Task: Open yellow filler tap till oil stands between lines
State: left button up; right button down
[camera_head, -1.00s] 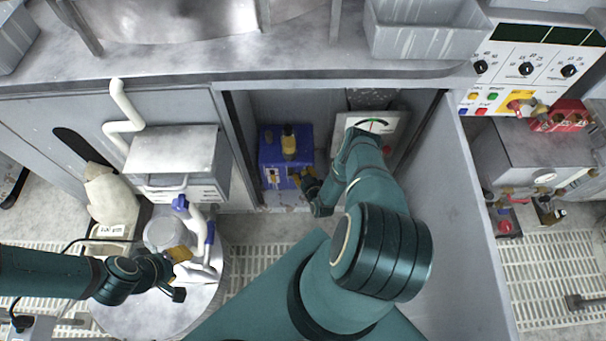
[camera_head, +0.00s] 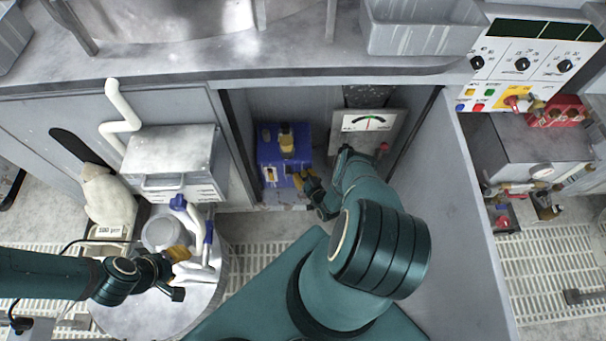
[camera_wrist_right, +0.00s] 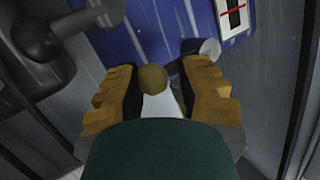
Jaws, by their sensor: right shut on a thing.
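The blue oil-filled unit (camera_head: 284,150) stands inside the open cabinet, with a yellow fitting (camera_head: 287,139) on its top. A level window (camera_head: 270,174) is on its front. In the right wrist view this window (camera_wrist_right: 232,14) shows a red line on a white and dark strip; the oil level is not clear. My right gripper (camera_head: 309,185) is low at the unit's front right. In the wrist view its fingers (camera_wrist_right: 156,92) are shut about a small tan-yellow round knob (camera_wrist_right: 153,79). My left gripper (camera_head: 178,268) is by the white piping; its jaws are unclear.
The cabinet door (camera_head: 478,215) stands open to the right. A dial panel (camera_head: 371,124) is behind my right wrist. White piping with blue handles (camera_head: 207,232) stands on a round drum (camera_head: 135,315) at the left. A red item (camera_head: 558,110) is far right.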

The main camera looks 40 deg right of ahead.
jog(key=shift+w+a+r, duration=0.2)
jog(key=shift+w, duration=0.15)
jog(key=shift+c, duration=1.7)
grip_release()
jog(key=shift+a, duration=0.1)
jog(key=shift+f, duration=0.1)
jog(key=shift+s, duration=0.15)
jog(key=shift+s, duration=0.2)
jog(key=v, duration=1.1)
jog(key=shift+s, duration=0.25)
jog(key=shift+s, duration=0.1)
